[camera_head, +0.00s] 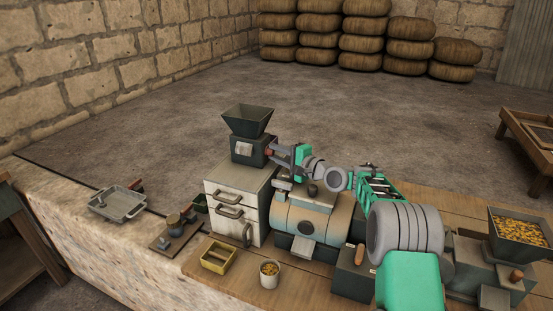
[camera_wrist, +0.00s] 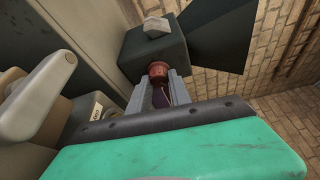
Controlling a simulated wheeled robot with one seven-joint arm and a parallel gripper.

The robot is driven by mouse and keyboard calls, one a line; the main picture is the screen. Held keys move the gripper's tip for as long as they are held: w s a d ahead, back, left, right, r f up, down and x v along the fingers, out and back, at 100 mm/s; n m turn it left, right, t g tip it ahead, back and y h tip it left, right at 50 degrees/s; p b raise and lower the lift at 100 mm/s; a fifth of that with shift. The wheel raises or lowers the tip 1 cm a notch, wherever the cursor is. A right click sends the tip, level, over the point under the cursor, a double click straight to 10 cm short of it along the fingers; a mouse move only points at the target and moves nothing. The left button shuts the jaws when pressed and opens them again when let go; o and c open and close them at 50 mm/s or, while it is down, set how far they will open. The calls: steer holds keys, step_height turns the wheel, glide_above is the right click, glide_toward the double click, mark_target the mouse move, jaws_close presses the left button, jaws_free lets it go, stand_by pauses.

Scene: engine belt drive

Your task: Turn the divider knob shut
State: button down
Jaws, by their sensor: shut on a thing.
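The divider is a dark box with a hopper (camera_head: 248,121) on top, standing on a pale drawer cabinet (camera_head: 238,190). Its reddish-brown knob (camera_head: 270,151) sticks out of the box's right side. My gripper (camera_head: 273,152) reaches it from the right, at the end of my green and grey arm. In the wrist view the knob (camera_wrist: 158,70) sits between the grey fingertips (camera_wrist: 159,84), against the dark box (camera_wrist: 155,47). The fingers are shut on it. The fingers partly hide the knob, and its turned angle cannot be told.
A tan drum machine (camera_head: 312,222) stands right of the cabinet, below my arm. A cup of grain (camera_head: 269,274), a yellow tray (camera_head: 218,257) and a metal pan (camera_head: 118,204) are in front and left. A grain hopper (camera_head: 520,240) stands at far right.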

stand_by(0.3)
steer(key=c, duration=1.2)
jaws_free()
steer(key=shift+r, duration=0.1)
steer(key=r, duration=0.4)
steer(key=shift+s, duration=0.25)
steer(key=s+d+r+b, duration=0.1)
steer(key=s+r, duration=0.2)
steer(key=s, duration=0.1)
steer(key=s+d+r+b, duration=0.1)
steer(key=s+r, duration=0.2)
steer(key=s, duration=0.2)
steer(key=s+r, duration=0.2)
steer(key=s, duration=0.2)
steer(key=shift+s+d+r+b, duration=0.15)
steer(key=shift+d+r+b, duration=0.25)
